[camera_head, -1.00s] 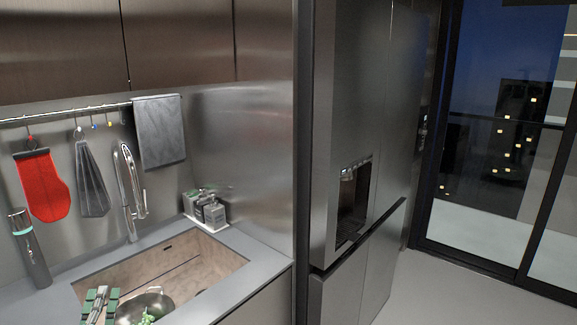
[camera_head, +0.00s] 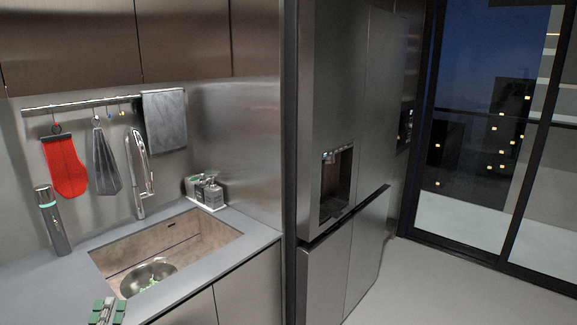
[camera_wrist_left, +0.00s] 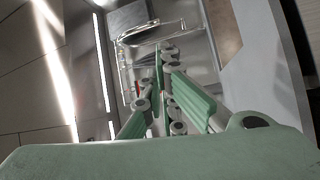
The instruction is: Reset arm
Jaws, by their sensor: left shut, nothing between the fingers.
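My left gripper (camera_head: 107,309) has green finger pads and shows at the bottom left of the head view, in front of the counter by the sink's near left corner. Its fingers (camera_wrist_left: 165,65) come together in the left wrist view, shut with nothing between them. My right gripper is not in view. No object is named by the task.
A metal bowl (camera_head: 148,277) with green pieces stands in the sink (camera_head: 205,246). A faucet (camera_head: 139,175) rises behind it. A dark cylinder (camera_head: 53,222), a soap caddy (camera_head: 206,191), a red mitt (camera_head: 65,166) and a fridge (camera_head: 325,270) surround it. Floor at right is clear.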

